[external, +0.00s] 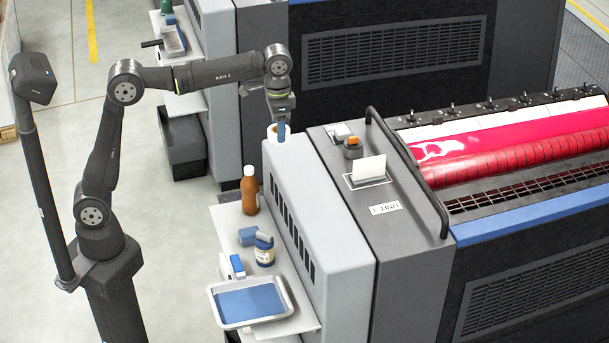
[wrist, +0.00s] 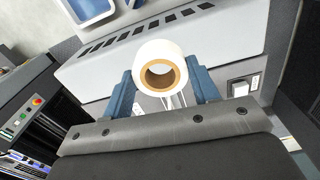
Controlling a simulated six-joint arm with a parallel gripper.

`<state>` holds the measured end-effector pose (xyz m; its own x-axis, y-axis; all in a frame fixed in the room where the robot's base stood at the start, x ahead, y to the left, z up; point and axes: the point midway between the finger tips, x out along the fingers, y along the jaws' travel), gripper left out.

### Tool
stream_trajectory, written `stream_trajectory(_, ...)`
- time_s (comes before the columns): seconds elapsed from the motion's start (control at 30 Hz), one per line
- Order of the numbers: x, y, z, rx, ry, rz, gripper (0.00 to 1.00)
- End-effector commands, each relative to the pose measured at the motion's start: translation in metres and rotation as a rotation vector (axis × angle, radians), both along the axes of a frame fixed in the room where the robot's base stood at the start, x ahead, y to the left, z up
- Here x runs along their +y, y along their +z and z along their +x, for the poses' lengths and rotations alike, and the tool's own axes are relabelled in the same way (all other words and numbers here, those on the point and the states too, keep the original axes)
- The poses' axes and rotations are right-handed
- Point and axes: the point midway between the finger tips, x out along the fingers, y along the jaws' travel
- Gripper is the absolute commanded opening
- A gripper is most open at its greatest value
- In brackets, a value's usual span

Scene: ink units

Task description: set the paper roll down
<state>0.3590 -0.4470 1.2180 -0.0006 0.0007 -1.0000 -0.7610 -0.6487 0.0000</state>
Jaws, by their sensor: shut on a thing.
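The paper roll is white with a brown cardboard core. It shows in the wrist view (wrist: 160,50) with its open end facing the camera, between the two blue fingers. My gripper (wrist: 163,92) is shut on the roll. In the external view my gripper (external: 281,131) points down at the far end of the light grey side cover (external: 300,205), and a sliver of the roll (external: 271,132) shows beside a blue finger. The finger hides much of the roll there. I cannot tell whether the roll touches the cover's top.
A side shelf holds a brown bottle (external: 249,190), a blue-and-white jar (external: 264,250), a blue item (external: 248,236) and a tray with a blue bottom (external: 289,317). A dark rail (external: 405,165) and a white card (external: 368,169) stand on the press unit. The cover's top looks clear toward the front.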

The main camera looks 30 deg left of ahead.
Motion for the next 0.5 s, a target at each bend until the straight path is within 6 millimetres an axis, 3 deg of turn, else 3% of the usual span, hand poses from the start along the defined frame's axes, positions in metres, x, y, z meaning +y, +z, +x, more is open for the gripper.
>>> stream_trajectory(0.1,-0.021,-0.005,0.009,0.0,0.034,0.0,0.32)
stream_trajectory(0.3,-0.045,-0.01,0.017,0.0,0.076,0.0,0.32)
stream_trajectory(0.5,-0.044,-0.037,0.017,0.001,0.081,0.001,0.32)
